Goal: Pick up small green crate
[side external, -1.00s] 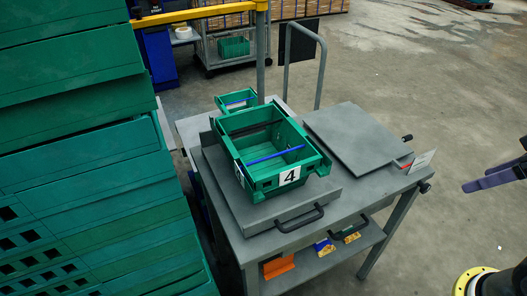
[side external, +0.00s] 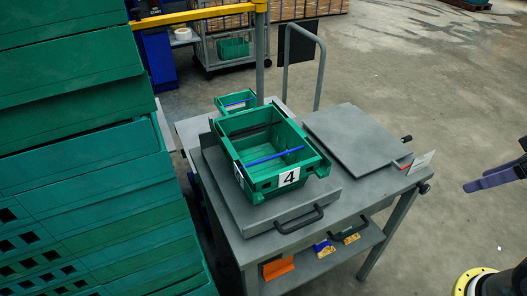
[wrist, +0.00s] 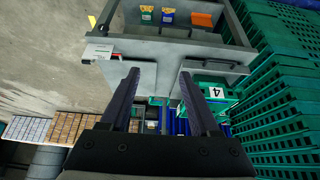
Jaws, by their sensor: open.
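A small green crate (side external: 224,105) with a blue bar across it stands at the cart's far end in the side external view. A larger green crate (side external: 262,185) labelled 4, also with a blue bar, stands in front of it on a grey plate. The labelled crate also shows in the wrist view (wrist: 206,80), right of my fingers and partly hidden by one. I cannot pick out the small crate there. My gripper (wrist: 159,75) is open, with nothing between its fingers. In the side external view its purple fingers (side external: 494,179) are at the right edge, well apart from both crates.
The grey cart (side external: 367,203) has a raised flat plate (side external: 357,138) at right and a white card (side external: 421,161) at its edge. Tall stacked green crates (side external: 90,170) stand close on the left. Open floor (side external: 430,90) lies between my gripper and the cart.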

